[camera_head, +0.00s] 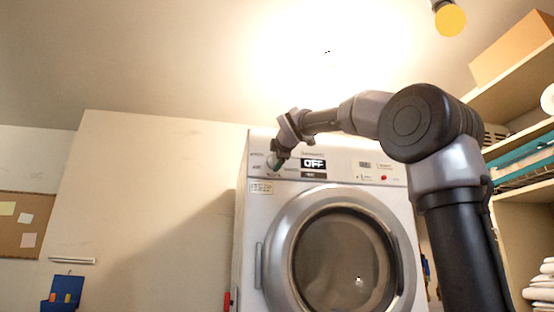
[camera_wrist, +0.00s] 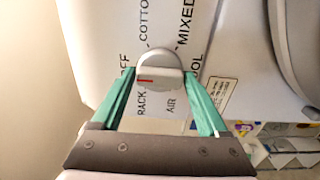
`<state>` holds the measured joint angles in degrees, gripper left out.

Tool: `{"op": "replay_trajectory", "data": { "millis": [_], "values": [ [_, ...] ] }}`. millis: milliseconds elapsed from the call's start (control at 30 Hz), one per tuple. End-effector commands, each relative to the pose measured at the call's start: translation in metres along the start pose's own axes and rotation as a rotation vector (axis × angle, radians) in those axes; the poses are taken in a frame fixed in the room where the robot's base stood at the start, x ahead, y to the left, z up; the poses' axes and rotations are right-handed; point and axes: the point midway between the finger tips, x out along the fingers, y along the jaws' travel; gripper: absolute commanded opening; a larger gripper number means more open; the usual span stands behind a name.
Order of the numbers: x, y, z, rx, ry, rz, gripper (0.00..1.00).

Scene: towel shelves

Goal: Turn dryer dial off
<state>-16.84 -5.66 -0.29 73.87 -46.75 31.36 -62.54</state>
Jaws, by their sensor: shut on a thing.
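The dryer (camera_head: 245,230) is white with a round grey-rimmed door (camera_head: 345,255), and it stands in the middle of the head view. Its display (camera_head: 313,163) reads OFF. My gripper (camera_head: 277,165) is at the left end of the control panel and hides the dial there. In the wrist view the dial (camera_wrist: 157,58) is a round pale grey knob with a raised grip bar. The green fingers of my gripper (camera_wrist: 159,77) are shut on this bar, one at each end. The red mark on the bar is at its left part, on the side of the partly hidden OFF label.
Shelves (camera_head: 510,137) with a cardboard box (camera_head: 510,52) and folded white towels (camera_head: 541,285) stand at the right. A cork board (camera_head: 20,238) hangs on the left wall. A yellow-ended lamp (camera_head: 450,20) is at the top right.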

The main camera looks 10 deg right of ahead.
Motion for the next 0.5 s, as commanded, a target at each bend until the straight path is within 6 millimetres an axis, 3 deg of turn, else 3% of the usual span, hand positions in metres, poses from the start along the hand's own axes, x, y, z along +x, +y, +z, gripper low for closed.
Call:
{"op": "replay_trajectory", "data": {
  "millis": [100,133,200,500],
  "values": [
    [0.0006,-0.0020,-0.0005,0.001,0.000,-0.005,0.22],
    [0.0006,-0.0020,-0.0005,0.002,0.000,-0.005,0.81],
    [0.0006,-0.0019,-0.0005,0.002,0.000,-0.004,1.00],
    [-0.0039,-0.0002,0.0000,0.001,0.000,-0.001,1.00]
  ]
}}
